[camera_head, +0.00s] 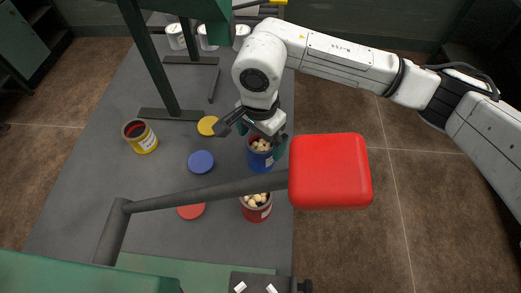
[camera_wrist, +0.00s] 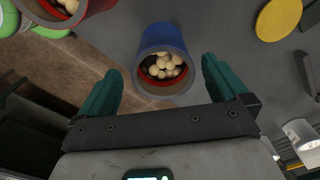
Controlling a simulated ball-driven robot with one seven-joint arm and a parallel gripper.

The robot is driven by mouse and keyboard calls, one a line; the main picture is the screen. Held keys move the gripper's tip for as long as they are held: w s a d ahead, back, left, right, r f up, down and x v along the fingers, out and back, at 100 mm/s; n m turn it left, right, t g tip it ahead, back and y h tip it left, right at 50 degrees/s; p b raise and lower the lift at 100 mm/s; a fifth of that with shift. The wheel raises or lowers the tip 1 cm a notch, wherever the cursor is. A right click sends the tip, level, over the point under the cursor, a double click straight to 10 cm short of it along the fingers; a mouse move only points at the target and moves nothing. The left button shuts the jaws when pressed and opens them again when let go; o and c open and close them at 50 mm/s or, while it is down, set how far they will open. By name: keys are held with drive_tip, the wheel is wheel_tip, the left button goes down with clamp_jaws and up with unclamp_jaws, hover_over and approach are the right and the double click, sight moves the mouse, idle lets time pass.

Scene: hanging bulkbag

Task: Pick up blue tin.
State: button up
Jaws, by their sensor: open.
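The blue tin (camera_head: 260,158) stands open on the grey surface near its right edge, with pale round balls inside. In the wrist view the blue tin (camera_wrist: 163,38) lies ahead of my gripper, between the lines of its two fingers. My gripper (camera_wrist: 160,85) is open with green fingertips, one on each side of the tin's near rim. In the head view my gripper (camera_head: 258,135) is just above the tin and partly covers it. I cannot tell whether the fingers touch the tin.
A red tin (camera_head: 257,211) with pale balls stands close in front. A yellow tin (camera_head: 140,136) is at left. Blue (camera_head: 201,162), yellow (camera_head: 207,125) and red (camera_head: 191,211) lids lie flat. A dark bar with a red block (camera_head: 329,171) crosses the head view. White tins stand behind.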

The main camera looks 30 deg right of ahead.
drive_tip(key=shift+w+d+f+p, duration=0.1)
drive_tip(key=shift+f+p, duration=0.4)
drive_tip(key=shift+f, duration=1.25)
drive_tip(key=shift+w+d+f+p, duration=0.1)
drive_tip(key=shift+f+p, duration=0.4)
drive_tip(key=shift+f, duration=1.2)
drive_tip(key=shift+c, duration=0.3)
drive_tip(key=c, duration=1)
